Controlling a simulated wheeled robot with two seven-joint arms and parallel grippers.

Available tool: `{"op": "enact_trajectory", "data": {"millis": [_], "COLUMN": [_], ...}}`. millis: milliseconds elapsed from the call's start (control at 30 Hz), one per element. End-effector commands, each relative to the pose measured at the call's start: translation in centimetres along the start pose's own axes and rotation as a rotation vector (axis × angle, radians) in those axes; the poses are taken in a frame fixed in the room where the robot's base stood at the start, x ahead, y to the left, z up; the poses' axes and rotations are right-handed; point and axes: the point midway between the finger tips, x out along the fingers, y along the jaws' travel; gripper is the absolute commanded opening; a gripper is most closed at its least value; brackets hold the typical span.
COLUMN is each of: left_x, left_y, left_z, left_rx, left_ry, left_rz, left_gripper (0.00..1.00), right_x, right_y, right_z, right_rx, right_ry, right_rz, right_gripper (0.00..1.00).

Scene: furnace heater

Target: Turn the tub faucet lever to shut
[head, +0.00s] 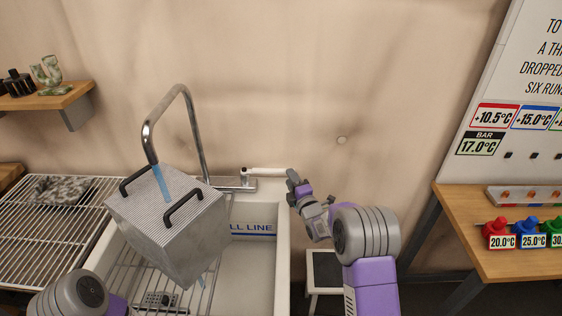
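The chrome tub faucet (186,92) arches up behind the white tub (283,262). A blue stream of water (161,182) comes from its spout. Its white lever (265,171) points to the right from the faucet base (233,184). My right gripper (293,181) is at the right end of the lever, with its dark fingers close to the tip. I cannot tell whether it touches the lever, or how far its fingers are apart. My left arm shows at the bottom left, but its gripper is not visible.
A ribbed metal block (172,232) with two black handles stands at the tub, under the spout. A wire rack (50,232) lies left. A wooden table (520,240) with coloured weights stands right. A small stool (324,272) is below my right arm.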

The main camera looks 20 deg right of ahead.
Motion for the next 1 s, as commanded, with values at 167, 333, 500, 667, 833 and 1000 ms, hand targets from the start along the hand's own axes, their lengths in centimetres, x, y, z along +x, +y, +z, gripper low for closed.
{"op": "enact_trajectory", "data": {"millis": [167,333,500,667,833,1000], "left_x": [0.2,0.5,0.6,0.7,0.7,0.7], "left_y": [-0.1,-0.2,-0.3,-0.3,-0.3,-0.3], "left_z": [0.1,0.0,0.0,0.0,0.0,0.0], "left_rx": [0.000,-0.001,-0.001,0.000,0.000,0.000], "left_ry": [-0.002,-0.001,-0.001,-0.001,-0.001,-0.001], "left_rz": [0.000,0.000,0.000,0.000,0.000,0.000], "left_gripper": [0.45,0.45,0.45,0.45,0.45,0.45], "right_x": [1.9,4.2,6.0,6.9,7.2,7.2], "right_y": [-0.1,-0.2,-0.1,-0.1,0.0,0.0], "right_z": [0.0,0.0,0.0,0.0,0.0,0.0], "right_rx": [0.001,0.001,0.001,0.002,0.003,0.003], "right_ry": [0.001,0.000,-0.001,0.000,0.000,0.000], "right_rz": [0.002,0.000,-0.001,-0.002,0.000,-0.001], "right_gripper": [0.38,0.38,0.38,0.38,0.38,0.38]}}
